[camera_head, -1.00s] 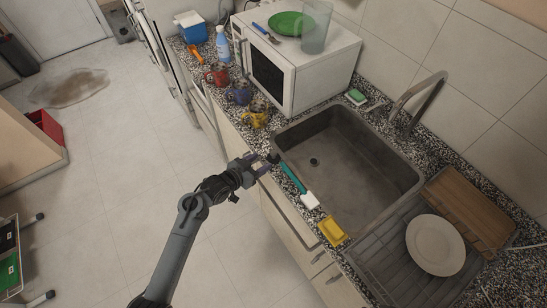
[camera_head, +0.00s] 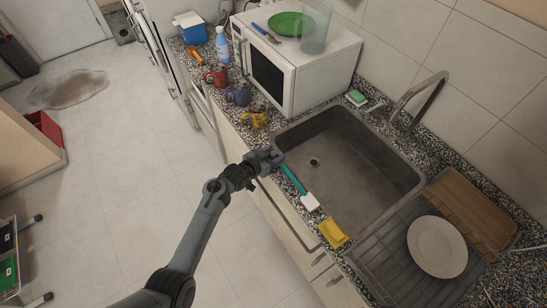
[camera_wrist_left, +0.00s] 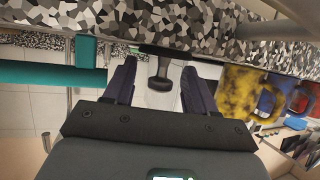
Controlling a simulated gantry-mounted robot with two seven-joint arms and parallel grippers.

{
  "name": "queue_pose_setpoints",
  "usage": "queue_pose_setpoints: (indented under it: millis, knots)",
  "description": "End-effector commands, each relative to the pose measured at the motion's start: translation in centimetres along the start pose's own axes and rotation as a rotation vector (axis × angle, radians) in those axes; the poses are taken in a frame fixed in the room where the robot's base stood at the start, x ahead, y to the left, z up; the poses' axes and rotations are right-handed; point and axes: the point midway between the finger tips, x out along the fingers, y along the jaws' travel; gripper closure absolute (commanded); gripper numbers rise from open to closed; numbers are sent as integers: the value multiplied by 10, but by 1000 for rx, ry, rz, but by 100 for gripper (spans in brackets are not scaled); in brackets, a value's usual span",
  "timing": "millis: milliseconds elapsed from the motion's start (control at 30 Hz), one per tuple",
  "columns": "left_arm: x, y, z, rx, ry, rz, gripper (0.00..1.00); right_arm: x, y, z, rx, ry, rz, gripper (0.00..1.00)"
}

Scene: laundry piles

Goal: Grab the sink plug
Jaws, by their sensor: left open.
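The sink plug (camera_wrist_left: 161,80) is dark, with a rounded knob on a short stem joined to a flat disc. In the left wrist view it lies between the two fingers of my left gripper (camera_wrist_left: 160,88), with gaps on both sides. The left gripper is open and does not hold it. In the head view my left gripper (camera_head: 270,158) is at the counter's front edge beside the sink (camera_head: 350,165), and I cannot make out the plug there. My right gripper is not in view.
A teal-handled brush (camera_head: 293,180) lies close beside the gripper, and a yellow sponge (camera_head: 333,232) is farther right. Yellow (camera_head: 254,120), blue (camera_head: 238,96) and red (camera_head: 216,77) mugs stand to the left, near the microwave (camera_head: 290,75).

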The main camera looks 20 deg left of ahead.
Motion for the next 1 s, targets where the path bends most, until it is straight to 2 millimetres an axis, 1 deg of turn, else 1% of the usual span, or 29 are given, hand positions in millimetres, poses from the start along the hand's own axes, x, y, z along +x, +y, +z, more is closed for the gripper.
queue_pose_setpoints:
  millis: [200,233,500,567,600,867,1000]
  knots:
    - [0,0,0,0,1,0,44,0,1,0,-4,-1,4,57]
    - [0,0,0,0,0,0,47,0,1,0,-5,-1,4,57]
    - [0,0,0,0,0,0,89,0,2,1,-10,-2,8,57]
    - [0,0,0,0,0,0,98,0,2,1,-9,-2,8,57]
    - [0,0,0,0,0,0,100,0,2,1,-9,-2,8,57]
    - [0,0,-1,0,0,-1,100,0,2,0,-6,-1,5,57]
    - [-2,0,-5,0,1,-1,100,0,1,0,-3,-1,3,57]
